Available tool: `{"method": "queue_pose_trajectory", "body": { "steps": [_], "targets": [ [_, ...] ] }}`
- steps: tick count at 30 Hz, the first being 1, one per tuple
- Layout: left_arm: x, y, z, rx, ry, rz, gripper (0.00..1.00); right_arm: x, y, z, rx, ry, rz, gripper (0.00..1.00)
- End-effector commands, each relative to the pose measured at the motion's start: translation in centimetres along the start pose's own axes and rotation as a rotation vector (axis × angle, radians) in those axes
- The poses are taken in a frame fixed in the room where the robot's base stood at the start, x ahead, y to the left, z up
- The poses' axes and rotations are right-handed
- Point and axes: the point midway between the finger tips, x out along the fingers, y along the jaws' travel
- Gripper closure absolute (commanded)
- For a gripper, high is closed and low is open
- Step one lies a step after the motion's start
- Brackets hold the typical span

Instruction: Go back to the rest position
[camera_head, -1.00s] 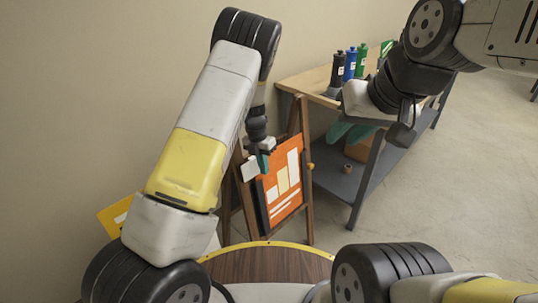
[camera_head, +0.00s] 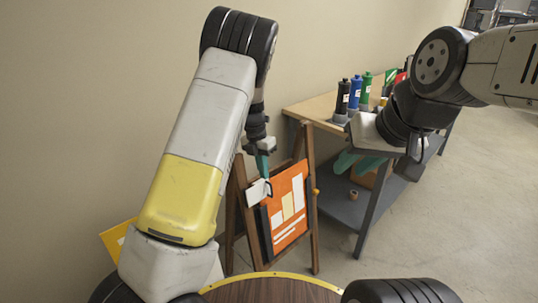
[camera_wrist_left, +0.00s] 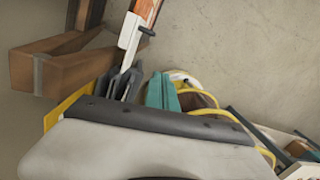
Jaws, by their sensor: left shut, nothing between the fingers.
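My left gripper (camera_head: 263,166) points down at the upper left of the orange sign (camera_head: 280,222). Its teal fingers are shut with nothing between them; they also show together in the left wrist view (camera_wrist_left: 161,92). The sign has white and cream panels and leans on a brown wooden easel (camera_head: 312,190). A white tag (camera_head: 256,193) with a dark ring is at the sign's upper left edge, just below my left fingertips. Whether they touch it is unclear. My right gripper (camera_head: 358,164) hangs in front of the workbench, its teal fingers partly hidden by my wrist.
A workbench (camera_head: 305,108) with a wooden top and grey lower shelf stands behind, bearing black, blue and green bottles (camera_head: 355,93). A tape roll (camera_head: 354,195) lies on the shelf. A round dark-wood top with a yellow rim (camera_head: 270,275) is close in front. Floor at right is clear.

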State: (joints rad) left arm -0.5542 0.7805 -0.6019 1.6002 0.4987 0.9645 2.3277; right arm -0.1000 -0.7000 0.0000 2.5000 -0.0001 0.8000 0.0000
Motion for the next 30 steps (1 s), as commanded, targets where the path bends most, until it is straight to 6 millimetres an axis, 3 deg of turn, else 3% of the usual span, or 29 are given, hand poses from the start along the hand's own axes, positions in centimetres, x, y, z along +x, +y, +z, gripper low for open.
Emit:
{"method": "queue_pose_trajectory", "body": {
  "steps": [4,8,12,18,24,30],
  "targets": [
    [-3.9,-0.4,-1.7,0.169,-0.058,-0.023,1.00,0.0,0.0,0.0,0.000,0.000,0.000,0.70],
    [-8.7,-1.4,-4.6,0.454,-0.139,-0.023,1.00,0.0,0.0,0.0,0.000,0.000,0.000,0.70],
    [-13.4,-3.0,-8.3,0.798,-0.220,0.024,1.00,0.0,0.0,0.0,0.000,0.000,0.000,0.70],
    [-18.9,-5.7,-14.3,1.308,-0.287,0.179,1.00,0.0,0.0,0.0,0.000,0.000,0.000,0.70],
    [-22.2,-8.6,-20.7,1.820,-0.236,0.413,1.00,0.0,0.0,0.0,0.000,0.000,0.000,0.70],
    [-23.3,-11.0,-26.2,2.266,-0.038,0.644,1.00,0.0,0.0,0.0,0.000,0.000,0.000,0.70]
  ]
}}
